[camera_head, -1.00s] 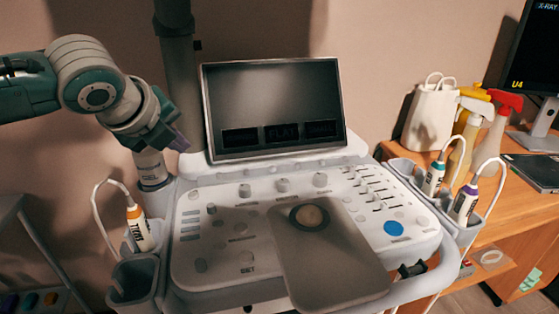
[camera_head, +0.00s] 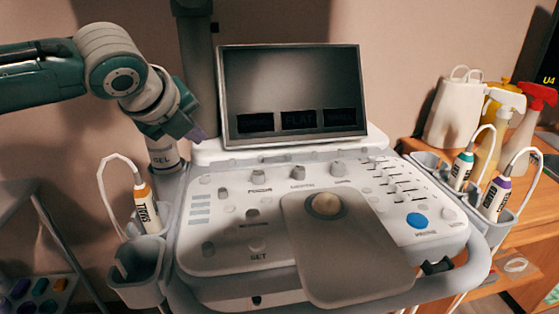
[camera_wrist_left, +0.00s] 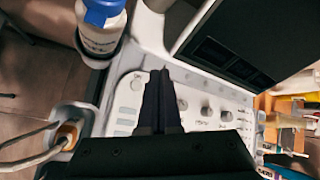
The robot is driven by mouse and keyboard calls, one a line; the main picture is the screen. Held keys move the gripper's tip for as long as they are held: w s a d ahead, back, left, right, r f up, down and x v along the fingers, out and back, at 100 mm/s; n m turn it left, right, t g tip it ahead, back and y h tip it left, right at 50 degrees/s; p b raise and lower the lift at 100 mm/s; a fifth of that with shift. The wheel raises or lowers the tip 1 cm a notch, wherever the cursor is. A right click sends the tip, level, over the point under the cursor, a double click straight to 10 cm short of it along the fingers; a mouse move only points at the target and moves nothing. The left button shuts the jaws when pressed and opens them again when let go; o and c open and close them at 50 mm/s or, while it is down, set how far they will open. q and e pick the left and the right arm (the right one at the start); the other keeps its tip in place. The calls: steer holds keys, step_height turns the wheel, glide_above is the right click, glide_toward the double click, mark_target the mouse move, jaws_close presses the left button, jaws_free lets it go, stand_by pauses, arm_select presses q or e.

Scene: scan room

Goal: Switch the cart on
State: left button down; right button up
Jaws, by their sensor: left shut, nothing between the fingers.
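The cart (camera_head: 300,262) is a white ultrasound console with knobs, sliders, a trackball and a blue round button (camera_head: 417,220) on its panel. Its screen (camera_head: 292,85) is dark, with faint dark boxes along the bottom. My left gripper (camera_head: 197,132) is just left of the screen's lower edge, above the panel's back left corner. In the left wrist view its shut, empty fingers (camera_wrist_left: 160,78) point over the panel (camera_wrist_left: 127,105), with knobs to their right and the dark screen (camera_wrist_left: 245,45) beyond. I cannot tell whether they touch anything. My right gripper is not in view.
A gel bottle (camera_head: 163,155) stands beside the gripper; its blue cap shows in the left wrist view (camera_wrist_left: 103,10). An orange-ringed probe (camera_head: 145,210) sits in the left holder. Two probes (camera_head: 462,170) sit at the right. Spray bottles (camera_head: 530,125) stand on the wooden desk.

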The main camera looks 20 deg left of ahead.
mark_target(205, 180)
arm_select(q)
step_height(205, 180, down, 4)
steer(key=b, duration=0.3)
steer(key=shift+b, duration=0.4)
steer(key=shift+f+b, duration=0.35)
steer(key=shift+f, duration=0.55)
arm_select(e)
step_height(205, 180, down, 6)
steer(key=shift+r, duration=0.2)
arm_select(q)
steer(key=shift+f, duration=0.1)
steer(key=shift+f, duration=0.35)
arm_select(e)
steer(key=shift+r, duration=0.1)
arm_select(q)
steer(key=shift+f, duration=0.45)
stand_by(0.5)
stand_by(0.4)
steer(key=shift+r+p, duration=0.85)
steer(key=shift+p, duration=0.2)
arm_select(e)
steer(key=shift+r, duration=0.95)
